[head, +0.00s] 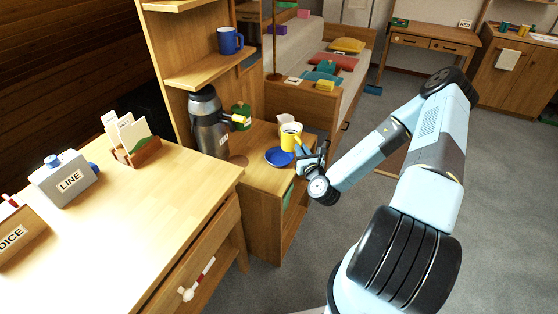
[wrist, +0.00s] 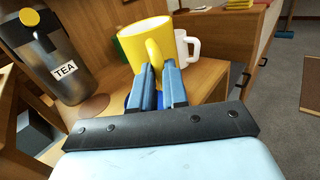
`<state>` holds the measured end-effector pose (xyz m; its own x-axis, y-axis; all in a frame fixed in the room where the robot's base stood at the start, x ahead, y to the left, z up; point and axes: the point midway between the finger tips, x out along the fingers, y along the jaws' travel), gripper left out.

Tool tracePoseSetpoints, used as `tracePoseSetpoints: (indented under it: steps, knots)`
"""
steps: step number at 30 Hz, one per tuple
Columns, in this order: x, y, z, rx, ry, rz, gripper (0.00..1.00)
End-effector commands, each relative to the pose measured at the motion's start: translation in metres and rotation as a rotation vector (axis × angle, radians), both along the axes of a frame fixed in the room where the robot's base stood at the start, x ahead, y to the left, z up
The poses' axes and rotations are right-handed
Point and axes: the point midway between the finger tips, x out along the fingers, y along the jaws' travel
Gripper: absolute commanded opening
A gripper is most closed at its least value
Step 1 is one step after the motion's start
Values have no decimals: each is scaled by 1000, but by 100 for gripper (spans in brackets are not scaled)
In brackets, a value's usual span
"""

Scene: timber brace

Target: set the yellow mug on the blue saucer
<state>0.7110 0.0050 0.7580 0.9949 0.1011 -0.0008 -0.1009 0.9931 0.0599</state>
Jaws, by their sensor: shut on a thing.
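The yellow mug (head: 290,137) is in my gripper (head: 308,157), above the small wooden side cabinet. In the wrist view the yellow mug (wrist: 146,44) looks tilted, and the two blue fingers of my gripper (wrist: 161,80) are shut on its handle. The blue saucer (head: 279,157) lies on the cabinet top, just left of and below the mug in the head view. In the wrist view only a bit of blue shows behind the fingers, and most of the saucer is hidden. I cannot tell whether the mug touches it.
A white mug (wrist: 187,46) stands close behind the yellow one. A dark TEA flask (head: 207,122) and a green object (head: 241,112) stand left of the saucer. A blue mug (head: 230,41) sits on the shelf above. A wooden desk (head: 150,205) fills the left front.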

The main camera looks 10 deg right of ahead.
Motion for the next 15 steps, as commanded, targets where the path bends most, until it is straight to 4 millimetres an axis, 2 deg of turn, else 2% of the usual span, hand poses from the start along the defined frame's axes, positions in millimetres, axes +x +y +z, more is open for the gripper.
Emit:
tracePoseSetpoints:
  steps: [8,15]
  knots:
    - [-28,12,25,-7,-2,271,0]
    - [-65,18,44,-3,1,518,0]
